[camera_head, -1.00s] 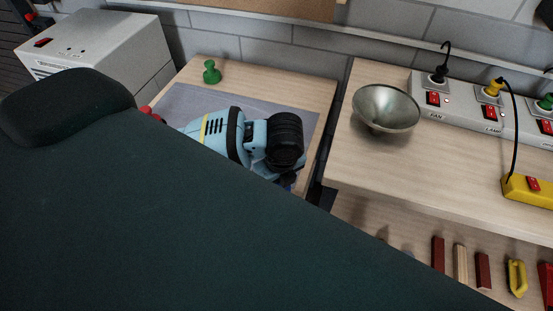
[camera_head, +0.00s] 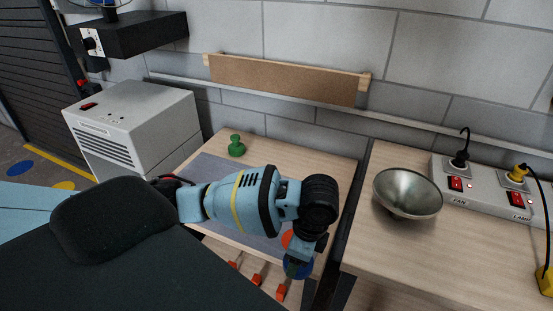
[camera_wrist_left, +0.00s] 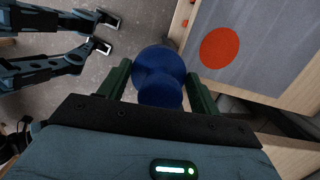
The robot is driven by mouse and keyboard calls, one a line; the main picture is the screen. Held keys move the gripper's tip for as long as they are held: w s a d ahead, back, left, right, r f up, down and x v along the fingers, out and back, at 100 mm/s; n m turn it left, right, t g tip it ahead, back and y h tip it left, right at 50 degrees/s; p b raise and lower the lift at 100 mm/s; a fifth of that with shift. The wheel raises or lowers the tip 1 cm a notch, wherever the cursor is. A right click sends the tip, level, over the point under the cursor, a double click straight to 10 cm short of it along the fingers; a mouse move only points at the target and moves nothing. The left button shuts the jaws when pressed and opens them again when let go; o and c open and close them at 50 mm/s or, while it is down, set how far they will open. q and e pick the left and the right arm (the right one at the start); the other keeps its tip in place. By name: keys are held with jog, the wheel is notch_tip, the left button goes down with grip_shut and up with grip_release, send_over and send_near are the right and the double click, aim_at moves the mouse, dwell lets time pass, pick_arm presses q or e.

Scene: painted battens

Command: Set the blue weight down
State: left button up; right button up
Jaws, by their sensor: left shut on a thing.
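The blue weight (camera_head: 297,270) is a rounded, knobbed piece held in my left gripper (camera_head: 300,257), partly hidden by it in the head view. In the left wrist view the blue weight (camera_wrist_left: 160,75) sits between the two green fingers of my left gripper (camera_wrist_left: 160,85). It hangs in the air, seen over the floor just outside the wooden worktop's edge. The grey mat (camera_head: 215,170) on the worktop (camera_head: 275,130) bears an orange disc (camera_head: 287,238), also in the left wrist view (camera_wrist_left: 220,47). My right gripper cannot be made out.
A green weight (camera_head: 237,147) stands at the mat's far edge. A metal bowl (camera_head: 407,193) and a switched socket strip (camera_head: 480,185) are on the right bench, across a dark gap. A grey box (camera_head: 135,125) stands at left. Several red-tipped pieces (camera_head: 257,279) lie below the worktop.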

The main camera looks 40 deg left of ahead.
pick_arm(q)
jog(key=r+n, duration=0.2)
jog(key=n, duration=0.1)
jog(key=w+r+n, duration=0.1)
jog(key=r+n, duration=0.1)
jog(key=n, duration=0.1)
jog(key=r+n+h, duration=0.1)
jog(key=r+n, duration=0.1)
jog(key=n, duration=0.2)
jog(key=shift+w+g, duration=0.2)
jog(key=shift+g, duration=0.2)
notch_tip(320, 180, up, 3)
jog(key=n, duration=0.4)
jog(key=shift+f+n+h, duration=0.2)
jog(key=shift+n+h, duration=0.1)
jog(key=shift+h, duration=0.1)
jog(key=shift+w+a, duration=0.1)
jog(key=shift+a, duration=0.05)
